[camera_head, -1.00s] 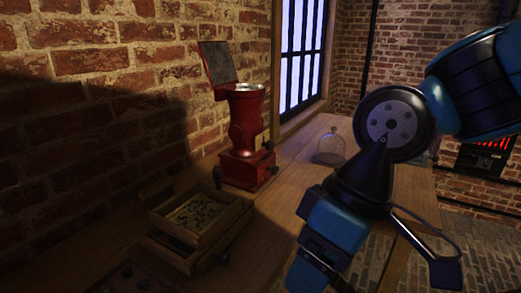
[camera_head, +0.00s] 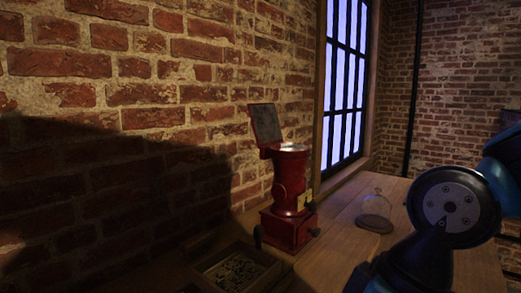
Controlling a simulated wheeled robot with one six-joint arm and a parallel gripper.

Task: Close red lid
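A red machine (camera_head: 291,198) with a square base stands on the wooden table against the brick wall. Its lid (camera_head: 266,124) is raised, tilted up and back to the left of the round top opening, with a dark grey inner face and a red edge. My blue and black arm is at the lower right, apart from the machine. My gripper itself is below the bottom edge and out of view.
A glass dome (camera_head: 375,212) on a round base stands right of the machine. A wooden drawer box (camera_head: 270,264) with small pieces inside sits in front of it. The table (camera_head: 345,240) is clear between machine and dome. A window (camera_head: 345,85) is behind.

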